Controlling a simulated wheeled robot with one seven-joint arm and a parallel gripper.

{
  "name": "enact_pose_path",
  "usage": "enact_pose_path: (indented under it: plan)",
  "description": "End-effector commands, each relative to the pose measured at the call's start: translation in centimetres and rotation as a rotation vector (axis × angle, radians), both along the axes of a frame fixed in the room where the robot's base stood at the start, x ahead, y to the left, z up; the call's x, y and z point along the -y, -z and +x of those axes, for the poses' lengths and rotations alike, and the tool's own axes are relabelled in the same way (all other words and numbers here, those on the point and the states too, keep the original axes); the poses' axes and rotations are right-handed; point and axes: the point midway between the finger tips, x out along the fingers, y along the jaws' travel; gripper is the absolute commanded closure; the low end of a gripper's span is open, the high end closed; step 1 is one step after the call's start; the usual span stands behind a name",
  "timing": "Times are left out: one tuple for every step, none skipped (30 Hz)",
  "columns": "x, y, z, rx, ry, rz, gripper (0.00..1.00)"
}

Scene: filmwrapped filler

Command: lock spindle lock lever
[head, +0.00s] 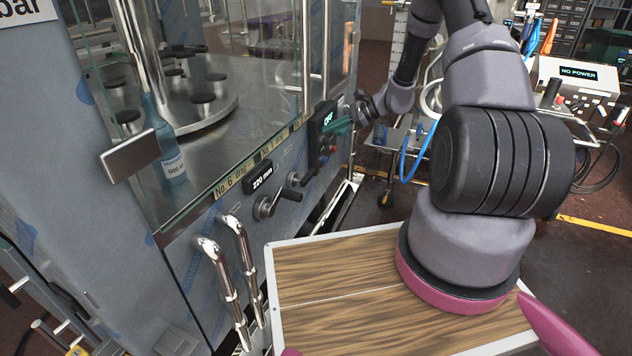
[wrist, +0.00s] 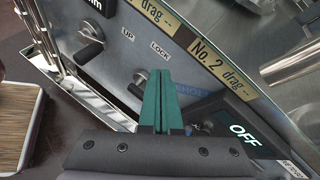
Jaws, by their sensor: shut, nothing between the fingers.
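The spindle lock lever (wrist: 137,88), a small black handle on a silver hub, is on the machine's steel front panel, just below the LOCK label (wrist: 160,50) in the wrist view. The UP label (wrist: 128,36) is left of that. In the head view the lever (head: 296,179) is right of the crank. My gripper (wrist: 158,75) has teal fingers, shut and empty. Their tips appear just right of the lever in the wrist view; I cannot tell whether they touch it. In the head view my gripper (head: 342,124) is by the panel's right end.
A crank (head: 265,206) sits under the 220 mm display (head: 262,178). An OFF display (wrist: 243,134) is right of my fingers. Chrome handles (head: 225,265) rise at the front beside a wood-topped surface (head: 340,280). A bottle (head: 172,155) stands behind glass.

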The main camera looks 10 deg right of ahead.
Motion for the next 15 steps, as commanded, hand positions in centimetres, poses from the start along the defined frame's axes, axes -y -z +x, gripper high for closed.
enact_pose_path:
  plan:
    - [0.3, 2.4, 0.2, -0.026, 0.034, 0.031, 1.00]
    - [0.5, 3.5, 0.4, -0.039, 0.056, 0.049, 1.00]
    - [0.8, 5.1, 0.6, -0.056, 0.086, 0.072, 1.00]
    - [1.0, 6.3, 0.7, -0.068, 0.109, 0.090, 1.00]
    - [1.1, 7.5, 0.8, -0.082, 0.131, 0.108, 1.00]
    - [1.4, 9.1, 0.8, -0.097, 0.161, 0.130, 1.00]
    - [1.5, 10.3, 0.8, -0.108, 0.184, 0.146, 1.00]
    - [1.7, 11.6, 0.8, -0.121, 0.207, 0.162, 1.00]
    - [2.0, 13.2, 0.8, -0.136, 0.239, 0.182, 1.00]
    - [2.1, 14.4, 0.7, -0.149, 0.262, 0.198, 1.00]
    - [2.2, 15.6, 0.6, -0.158, 0.285, 0.213, 1.00]
    - [2.4, 17.0, 0.4, -0.172, 0.313, 0.231, 1.00]
    - [2.5, 18.0, 0.3, -0.182, 0.334, 0.244, 1.00]
    - [2.7, 19.0, 0.2, -0.190, 0.353, 0.254, 1.00]
    - [2.8, 20.2, 0.0, -0.202, 0.377, 0.268, 1.00]
